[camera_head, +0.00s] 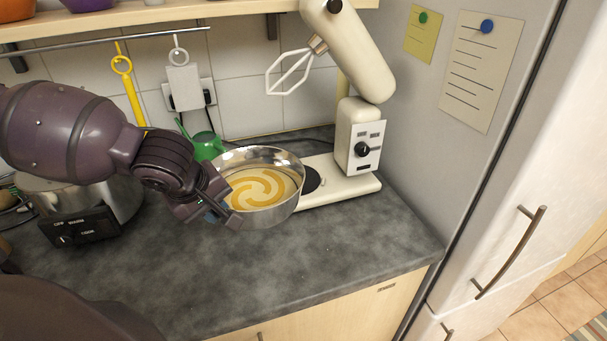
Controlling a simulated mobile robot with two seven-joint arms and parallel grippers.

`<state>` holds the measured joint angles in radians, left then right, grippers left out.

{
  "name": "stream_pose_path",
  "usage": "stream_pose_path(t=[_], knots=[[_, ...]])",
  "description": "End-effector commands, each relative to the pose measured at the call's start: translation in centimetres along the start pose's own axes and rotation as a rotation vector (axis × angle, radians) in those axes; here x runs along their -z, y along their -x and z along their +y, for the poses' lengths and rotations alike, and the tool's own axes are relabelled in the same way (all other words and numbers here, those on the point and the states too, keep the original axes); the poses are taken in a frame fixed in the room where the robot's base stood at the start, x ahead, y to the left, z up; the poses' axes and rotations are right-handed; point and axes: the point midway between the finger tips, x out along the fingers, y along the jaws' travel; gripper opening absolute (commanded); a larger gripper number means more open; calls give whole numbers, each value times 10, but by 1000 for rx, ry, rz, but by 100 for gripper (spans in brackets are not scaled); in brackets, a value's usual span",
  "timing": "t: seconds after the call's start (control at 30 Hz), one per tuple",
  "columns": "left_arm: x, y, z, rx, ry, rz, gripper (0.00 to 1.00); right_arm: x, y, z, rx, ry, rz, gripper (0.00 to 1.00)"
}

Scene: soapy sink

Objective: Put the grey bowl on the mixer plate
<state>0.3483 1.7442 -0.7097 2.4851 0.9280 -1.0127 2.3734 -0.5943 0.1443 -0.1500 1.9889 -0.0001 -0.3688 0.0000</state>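The grey metal bowl (270,216) holds a cream mix with an orange-yellow swirl. My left gripper (222,207) is at the bowl's left side and appears shut on its rim; the fingertips are partly hidden. The bowl is roughly level, just left of the mixer plate (345,191), and its right side covers part of the plate. A dark round spot (311,179) on the plate shows beside the bowl. I cannot tell how far the bowl is above the counter. The cream mixer (357,140) has its head (350,45) tilted up, whisk (289,72) raised. My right gripper is not in view.
A cooker (85,225) stands on the left of the dark counter (255,270). A green watering can (206,146) is behind the bowl. A fridge (480,130) bounds the right side. The front of the counter is clear.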

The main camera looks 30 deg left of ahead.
Motion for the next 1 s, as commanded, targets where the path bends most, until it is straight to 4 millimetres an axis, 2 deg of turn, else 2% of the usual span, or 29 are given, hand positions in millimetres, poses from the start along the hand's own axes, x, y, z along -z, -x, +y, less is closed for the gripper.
stream_pose_path(t=[0.17,0.8,1.0], knots=[[8,-9,19,-7,6,4,0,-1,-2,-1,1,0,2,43],[62,-62,128,-4,6,2,0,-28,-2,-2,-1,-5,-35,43],[71,-70,146,-3,3,3,0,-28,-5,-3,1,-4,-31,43]])
